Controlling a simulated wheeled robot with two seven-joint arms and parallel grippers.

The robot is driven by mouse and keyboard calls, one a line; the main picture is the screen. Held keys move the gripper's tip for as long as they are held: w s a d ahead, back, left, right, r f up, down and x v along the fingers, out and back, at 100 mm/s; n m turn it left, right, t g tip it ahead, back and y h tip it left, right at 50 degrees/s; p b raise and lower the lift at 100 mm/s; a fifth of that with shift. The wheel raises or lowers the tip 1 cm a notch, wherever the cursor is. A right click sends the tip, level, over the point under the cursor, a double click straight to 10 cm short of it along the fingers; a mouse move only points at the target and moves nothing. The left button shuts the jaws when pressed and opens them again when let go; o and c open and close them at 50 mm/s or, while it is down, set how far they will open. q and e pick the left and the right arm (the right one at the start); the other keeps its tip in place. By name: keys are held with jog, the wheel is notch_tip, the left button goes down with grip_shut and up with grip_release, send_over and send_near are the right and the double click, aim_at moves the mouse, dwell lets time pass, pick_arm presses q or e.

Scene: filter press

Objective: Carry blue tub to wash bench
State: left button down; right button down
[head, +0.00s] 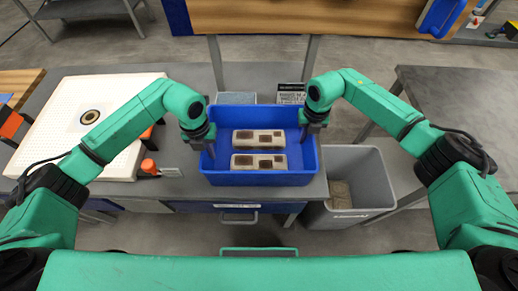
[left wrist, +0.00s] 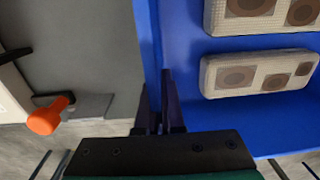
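The blue tub (head: 260,178) is in the middle of the head view, over the grey table near its front edge. It looks level. Two pale blocks with brown patches, one (head: 258,139) behind the other (head: 258,161), lie in it. My left gripper (head: 208,143) is at the tub's left wall. In the left wrist view its dark fingers (left wrist: 158,105) stand close on both sides of that wall (left wrist: 148,45) and look shut on it. My right gripper (head: 313,130) is at the right wall; its fingers are too small to judge. No wash bench can be identified for certain.
A white perforated board (head: 75,125) with a round dark ring lies on the left. An orange-handled tool (head: 149,167) lies beside the tub. A grey bin (head: 358,180) stands on the floor at right. A bare dark table (head: 465,100) is further right, a wooden-topped bench (head: 300,18) behind.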

pick_arm(q)
jog(key=shift+r, duration=0.1)
pick_arm(e)
jog(key=shift+r, duration=0.15)
dwell(0.3)
